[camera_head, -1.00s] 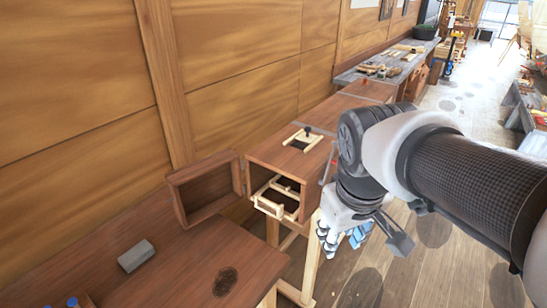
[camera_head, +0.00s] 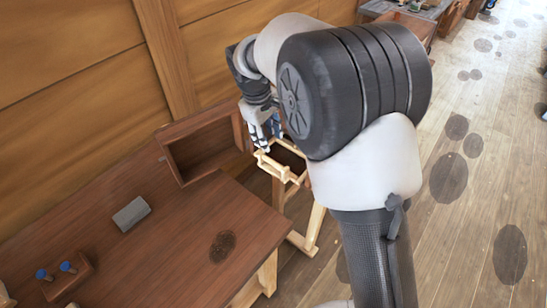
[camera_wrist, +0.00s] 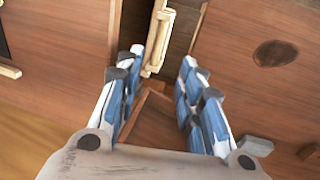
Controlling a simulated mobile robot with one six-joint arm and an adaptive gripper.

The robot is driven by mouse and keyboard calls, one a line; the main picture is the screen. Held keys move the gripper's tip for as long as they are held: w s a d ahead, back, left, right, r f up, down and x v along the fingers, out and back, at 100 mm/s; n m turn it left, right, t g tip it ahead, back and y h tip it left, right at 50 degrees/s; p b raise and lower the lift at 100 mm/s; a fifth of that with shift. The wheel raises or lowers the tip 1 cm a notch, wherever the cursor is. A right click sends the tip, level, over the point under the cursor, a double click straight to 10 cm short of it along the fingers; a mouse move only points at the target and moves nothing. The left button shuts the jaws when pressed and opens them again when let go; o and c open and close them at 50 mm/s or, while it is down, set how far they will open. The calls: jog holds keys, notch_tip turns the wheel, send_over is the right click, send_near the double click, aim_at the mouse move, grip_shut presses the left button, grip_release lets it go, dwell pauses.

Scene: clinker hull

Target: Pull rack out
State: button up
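In the wrist view a pale bar of the rack (camera_wrist: 158,40) stands in the dark opening, just beyond my fingertips. My gripper (camera_wrist: 163,58) is open, its blue-padded fingers spread on either side of the line to that bar, with nothing seen held. In the head view my gripper (camera_head: 265,140) is above the rack's far left end. Whether it touches the rack cannot be told.
A brown table (camera_head: 170,262) in front holds a grey block (camera_head: 131,214) and a wooden holder with blue-topped items (camera_head: 68,278). The panelled wall is behind. Open floor lies to the right.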

aim_at(274, 162)
jog(key=f+b, duration=0.1)
jog(key=f, duration=0.3)
jog(key=w+d+f, duration=0.1)
jog(key=f, duration=0.3)
jog(key=w+f+b, duration=0.1)
jog(key=f, duration=0.4)
jog(key=shift+w+d+b, duration=0.15)
jog(key=shift+d+b, duration=0.15)
jog(key=shift+b, duration=0.05)
jog(key=shift+c, duration=0.2)
grip_shut()
